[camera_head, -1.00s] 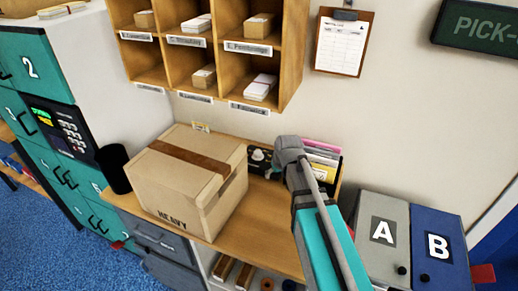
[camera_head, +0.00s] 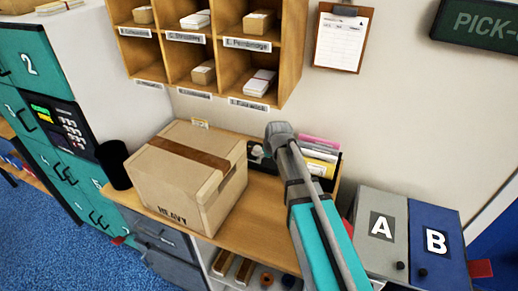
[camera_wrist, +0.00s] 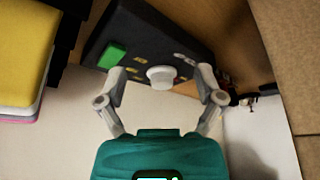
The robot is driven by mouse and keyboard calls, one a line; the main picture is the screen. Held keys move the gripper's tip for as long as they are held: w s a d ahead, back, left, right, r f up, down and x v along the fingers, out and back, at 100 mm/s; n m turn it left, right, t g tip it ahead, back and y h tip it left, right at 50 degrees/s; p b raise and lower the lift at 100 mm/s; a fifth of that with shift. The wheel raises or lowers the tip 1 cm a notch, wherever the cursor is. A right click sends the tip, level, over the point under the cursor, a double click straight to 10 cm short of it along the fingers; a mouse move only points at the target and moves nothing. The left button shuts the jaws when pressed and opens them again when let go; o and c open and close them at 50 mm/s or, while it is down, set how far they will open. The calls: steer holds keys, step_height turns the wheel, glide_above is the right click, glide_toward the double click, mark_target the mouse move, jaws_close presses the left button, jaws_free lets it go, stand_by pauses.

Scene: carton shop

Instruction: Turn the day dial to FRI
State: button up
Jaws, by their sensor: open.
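The day dial is a round white knob (camera_wrist: 160,77) on a dark box (camera_wrist: 150,40) with a green patch and small yellow labels, too blurred to read. My gripper (camera_wrist: 161,84) is open in the wrist view, one finger on each side of the knob in the picture. I cannot tell whether the fingers touch it. In the head view, the dark box (camera_head: 255,160) shows only partly on the counter, between the carton and my arm. My wrist hides the rest of it and my fingers there. Which day the dial points to cannot be read.
A large carton marked HEAVY (camera_head: 187,175) stands close left of the dark box on the wooden counter (camera_head: 262,215). Coloured files (camera_head: 320,160) stand just right of my arm. Wooden pigeonholes (camera_head: 287,60) hang above. Bins A (camera_head: 381,235) and B (camera_head: 436,245) are at right.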

mark_target(258, 149)
steer(key=w+a, duration=0.1)
steer(key=w, duration=0.1)
steer(key=w+a, duration=0.1)
steer(key=w, duration=0.2)
steer(key=w+a, duration=0.1)
steer(key=w, duration=0.1)
steer(key=shift+w+a, duration=0.1)
steer(key=shift+w, duration=0.3)
steer(key=shift+w+a+f+b, duration=0.15)
steer(key=shift+w+f+b, duration=0.15)
steer(key=shift+f+b, duration=0.35)
steer(key=shift+b+x, duration=0.75)
steer(key=shift+x, duration=0.05)
steer(key=c, duration=1.1)
steer(key=shift+d, duration=0.4)
steer(key=shift+c, duration=0.2)
steer(key=shift+a, duration=0.3)
